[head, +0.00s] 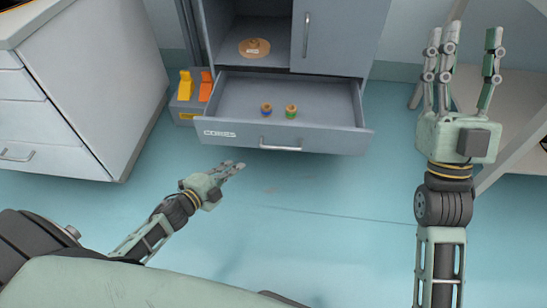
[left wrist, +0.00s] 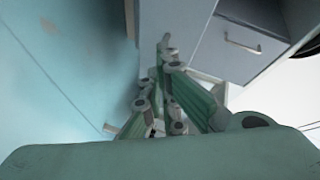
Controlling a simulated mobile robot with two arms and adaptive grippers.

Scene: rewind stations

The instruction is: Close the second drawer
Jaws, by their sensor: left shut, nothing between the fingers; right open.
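A grey drawer (head: 320,138) stands pulled out from the grey cabinet (head: 338,30) in the middle of the head view. It has a bar handle (head: 280,148) on its front and a small label at the front's left end. Two small round items lie inside, one with blue (head: 266,109) and one with green (head: 291,111). My left gripper (head: 236,167) is shut and empty, in front of and below the drawer front's left part, apart from it in the head view. My right gripper (head: 468,40) is open and empty, raised at the right.
An open compartment above the drawer holds a round brown item (head: 254,47). A grey holder with yellow (head: 186,85) and orange (head: 206,87) pieces stands left of the drawer. A white drawer unit (head: 85,85) is at the left. A pale shelf frame (head: 510,140) is at the right. The floor in front is clear.

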